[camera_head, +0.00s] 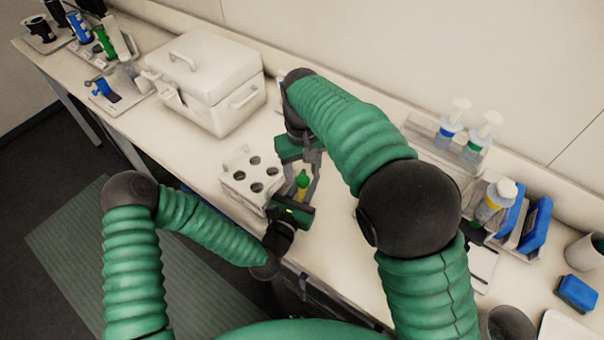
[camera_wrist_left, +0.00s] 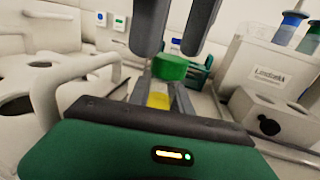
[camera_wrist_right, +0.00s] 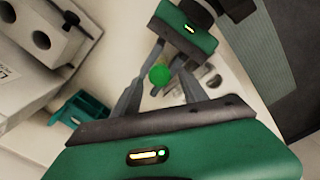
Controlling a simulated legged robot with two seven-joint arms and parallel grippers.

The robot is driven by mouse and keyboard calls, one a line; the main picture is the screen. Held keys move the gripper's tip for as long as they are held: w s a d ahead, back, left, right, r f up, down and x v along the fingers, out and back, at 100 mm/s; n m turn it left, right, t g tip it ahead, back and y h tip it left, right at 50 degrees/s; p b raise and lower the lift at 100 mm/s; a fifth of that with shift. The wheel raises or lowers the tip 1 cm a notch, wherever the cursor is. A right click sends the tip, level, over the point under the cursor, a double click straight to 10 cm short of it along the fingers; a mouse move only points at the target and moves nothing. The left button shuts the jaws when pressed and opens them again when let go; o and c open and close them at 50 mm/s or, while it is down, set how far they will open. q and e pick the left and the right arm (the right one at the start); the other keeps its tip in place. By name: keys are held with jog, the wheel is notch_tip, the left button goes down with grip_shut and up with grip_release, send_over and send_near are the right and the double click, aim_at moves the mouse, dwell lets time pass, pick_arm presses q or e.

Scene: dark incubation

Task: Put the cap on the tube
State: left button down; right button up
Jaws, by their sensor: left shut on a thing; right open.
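A tube with a yellow body (camera_wrist_left: 158,98) and a green cap (camera_wrist_left: 170,67) stands roughly upright in my left gripper (camera_wrist_left: 162,90), which is shut on it. The cap sits at the top of the tube in the left wrist view; I cannot tell how tightly. My right gripper (camera_head: 303,182) comes down from above, open, with its fingers apart on either side of the cap. The cap also shows from above in the right wrist view (camera_wrist_right: 160,75), between the right fingers. In the head view the cap (camera_head: 303,179) is small and partly hidden by the grippers.
A white rack with round holes (camera_head: 236,185) stands just left of the grippers. Behind it is a white lidded box (camera_head: 206,84). Bottles with blue and green parts (camera_head: 448,130) stand at the back right. Blue items (camera_head: 536,224) lie farther right.

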jog(key=shift+r, duration=1.45)
jog(key=shift+c, duration=0.3)
notch_tip(320, 180, up, 4)
jog(key=n, duration=0.6)
jog(key=shift+f, duration=0.25)
notch_tip(320, 180, down, 8)
jog(key=shift+f, duration=0.1)
